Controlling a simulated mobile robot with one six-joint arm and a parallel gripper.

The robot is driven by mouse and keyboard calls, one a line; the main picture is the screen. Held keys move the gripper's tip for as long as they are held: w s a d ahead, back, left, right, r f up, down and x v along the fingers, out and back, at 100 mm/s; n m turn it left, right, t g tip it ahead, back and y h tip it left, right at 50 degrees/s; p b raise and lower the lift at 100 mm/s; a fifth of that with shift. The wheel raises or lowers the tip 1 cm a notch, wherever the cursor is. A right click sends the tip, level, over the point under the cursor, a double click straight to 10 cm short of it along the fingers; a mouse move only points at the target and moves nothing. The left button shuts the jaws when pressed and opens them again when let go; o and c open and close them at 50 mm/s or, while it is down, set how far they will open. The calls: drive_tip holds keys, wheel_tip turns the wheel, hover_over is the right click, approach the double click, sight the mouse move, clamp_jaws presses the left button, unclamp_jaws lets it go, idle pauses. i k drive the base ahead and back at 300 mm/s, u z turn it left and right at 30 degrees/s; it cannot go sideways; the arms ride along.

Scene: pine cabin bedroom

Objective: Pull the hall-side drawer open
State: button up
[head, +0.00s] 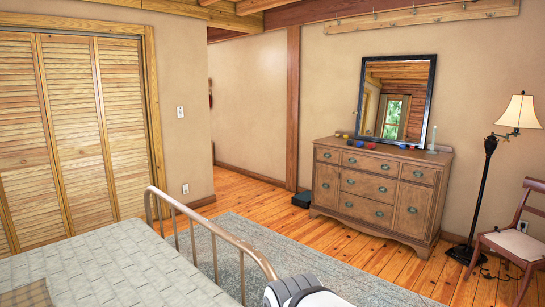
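A brown wooden dresser (368,188) stands against the far wall, right of centre in the head view. It has a row of drawers along the top, with more fronts below, all with dark oval pulls. The passage opening lies to the dresser's left, so the top left drawer (328,155) is the one nearest the hall. All fronts look flush and shut. A white and grey rounded part of my arm (305,292) shows at the bottom edge, far from the dresser. My gripper's fingers are not in view.
A bed (110,270) with a metal rail (215,222) fills the near left. A rug (330,270) and bare floor lie before the dresser. A floor lamp (488,180) and chair (515,242) stand at right; a dark box (301,199) sits by the dresser's left.

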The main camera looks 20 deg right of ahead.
sight(332, 156)
drive_tip(key=z, duration=1.1)
drive_tip(key=i, duration=4.9)
drive_tip(key=u, duration=1.2)
drive_tip(key=i, duration=1.15)
